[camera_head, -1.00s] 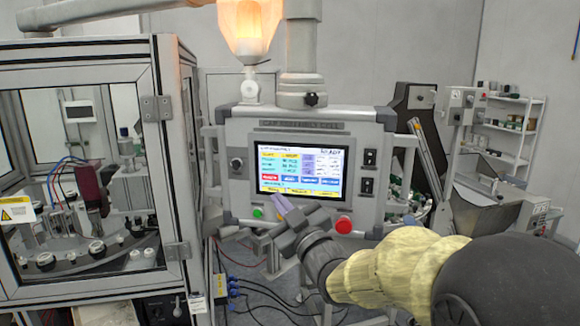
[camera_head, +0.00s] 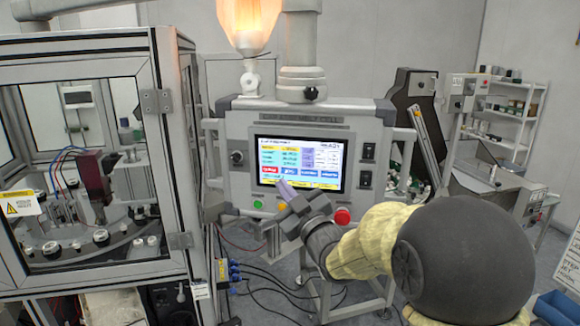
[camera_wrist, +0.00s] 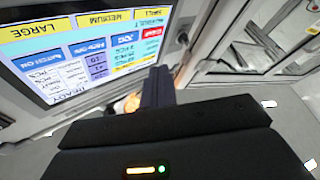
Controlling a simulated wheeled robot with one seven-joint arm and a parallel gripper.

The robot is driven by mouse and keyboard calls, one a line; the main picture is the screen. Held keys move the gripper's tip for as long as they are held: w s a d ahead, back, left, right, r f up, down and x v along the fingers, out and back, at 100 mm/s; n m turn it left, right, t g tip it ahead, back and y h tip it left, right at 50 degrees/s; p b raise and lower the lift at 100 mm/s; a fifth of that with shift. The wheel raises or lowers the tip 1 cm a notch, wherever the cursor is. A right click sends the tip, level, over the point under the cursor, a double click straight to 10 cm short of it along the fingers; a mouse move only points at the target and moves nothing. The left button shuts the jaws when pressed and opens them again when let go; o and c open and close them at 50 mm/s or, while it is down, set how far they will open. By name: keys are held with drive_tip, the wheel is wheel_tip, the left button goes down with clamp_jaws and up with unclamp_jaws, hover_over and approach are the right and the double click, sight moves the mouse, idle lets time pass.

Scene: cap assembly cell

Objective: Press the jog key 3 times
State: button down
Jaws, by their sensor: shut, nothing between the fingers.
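The touch screen (camera_head: 322,150) is lit on the grey operator panel, with a row of colored keys low on it. The blue jog key (camera_head: 289,172) is right of a red key. In the wrist view the picture is turned over and the jog key (camera_wrist: 123,40) reads JOG, left of the red key. My gripper (camera_head: 282,182) is shut and empty, its tips over the screen's lower edge just below the jog key in the head view. It also shows in the wrist view (camera_wrist: 160,72), below and right of the key. Contact with the screen cannot be told.
A green button (camera_head: 257,205) and a red button (camera_head: 342,216) sit below the screen. Black switches (camera_head: 367,151) are to its right and a knob (camera_head: 236,157) to its left. A glazed machine cabinet (camera_head: 165,130) stands at left. Cables lie on the floor.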

sight(282, 169)
drive_tip(key=shift+w+d, duration=0.25)
drive_tip(key=shift+w, duration=0.95)
drive_tip(key=shift+w+d, duration=0.2)
drive_tip(key=shift+w, duration=0.95)
drive_tip(key=shift+w+d, duration=0.1)
drive_tip(key=shift+w, duration=0.35)
drive_tip(key=shift+w+b, duration=0.25)
drive_tip(key=shift+b, duration=0.15)
idle(0.7)
drive_tip(key=shift+s+f+b, duration=0.1)
drive_tip(key=shift+s+b, duration=0.1)
drive_tip(key=shift+b, duration=0.1)
drive_tip(key=shift+s+b, duration=0.45)
drive_tip(key=shift+s, duration=0.15)
